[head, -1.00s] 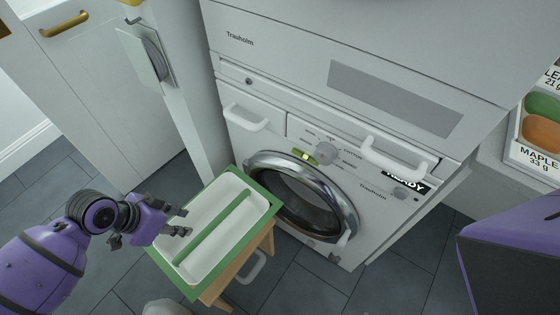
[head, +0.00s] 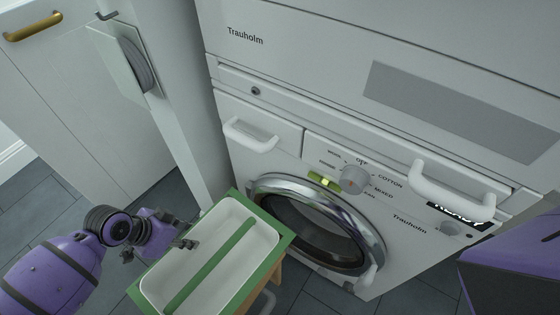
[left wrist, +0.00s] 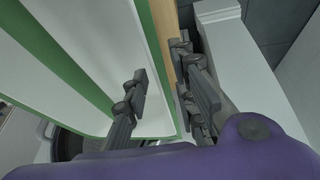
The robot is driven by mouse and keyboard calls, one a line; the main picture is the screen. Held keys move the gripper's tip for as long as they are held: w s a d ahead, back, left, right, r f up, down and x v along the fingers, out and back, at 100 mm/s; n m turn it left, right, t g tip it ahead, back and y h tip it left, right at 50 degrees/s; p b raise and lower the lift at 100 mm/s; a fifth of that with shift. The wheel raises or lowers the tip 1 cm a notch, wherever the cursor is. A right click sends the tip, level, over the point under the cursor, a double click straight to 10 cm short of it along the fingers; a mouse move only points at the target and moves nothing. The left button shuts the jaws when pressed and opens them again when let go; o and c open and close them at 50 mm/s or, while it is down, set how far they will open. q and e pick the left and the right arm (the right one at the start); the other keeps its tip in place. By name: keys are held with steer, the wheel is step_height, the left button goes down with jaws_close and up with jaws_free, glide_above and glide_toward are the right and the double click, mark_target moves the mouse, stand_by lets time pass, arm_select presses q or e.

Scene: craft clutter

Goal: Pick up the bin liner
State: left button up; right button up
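A white, two-compartment tray with a green rim and green divider (head: 211,262) rests on a wooden stand in the head view. It is the only thing here that could be the bin liner, but I cannot be sure. In the left wrist view its white wall (left wrist: 155,60) runs between my fingers. My left gripper (head: 157,249) is at the tray's left edge, with its fingers apart. In the left wrist view the gripper (left wrist: 165,95) has one finger over the white inside and the other outside, beside the wood. Contact cannot be told. My right gripper is not in view.
A washing machine (head: 300,175) with a round door (head: 315,230) and protruding handles stands close behind the tray. A white post and a cabinet with a brass handle (head: 32,27) are at the left. Dark tiled floor (head: 40,200) shows at the lower left.

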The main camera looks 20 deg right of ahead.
arm_select(q)
steer(key=shift+d+f, duration=0.25)
steer(key=shift+f, duration=0.35)
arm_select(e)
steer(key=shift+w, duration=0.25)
arm_select(q)
steer(key=shift+c, duration=0.5)
jaws_close()
